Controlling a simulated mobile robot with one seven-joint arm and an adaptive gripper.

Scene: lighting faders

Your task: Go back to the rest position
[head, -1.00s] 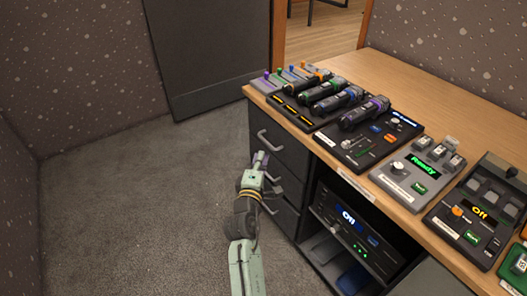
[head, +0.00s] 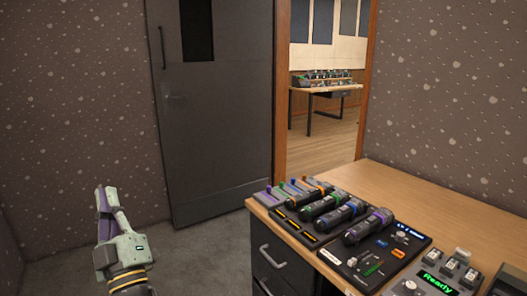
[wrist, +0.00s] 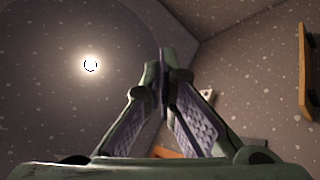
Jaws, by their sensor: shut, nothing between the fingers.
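My gripper (head: 103,200) is at the lower left of the head view, raised and pointing up, with its pale green fingers together and empty. It is well left of the desk and touches nothing. In the wrist view the two fingers (wrist: 164,65) meet at their tips, with purple pads on their inner sides. Beyond them are the speckled walls and ceiling with a round lit lamp (wrist: 90,65).
A wooden desk (head: 400,180) at the right holds a fader panel (head: 285,190), several microphones (head: 368,226) and control boxes (head: 437,284). Below it are dark drawers (head: 272,252). A grey door (head: 218,120) stands behind, beside an open doorway. Carpet (head: 200,255) between my gripper and the desk is clear.

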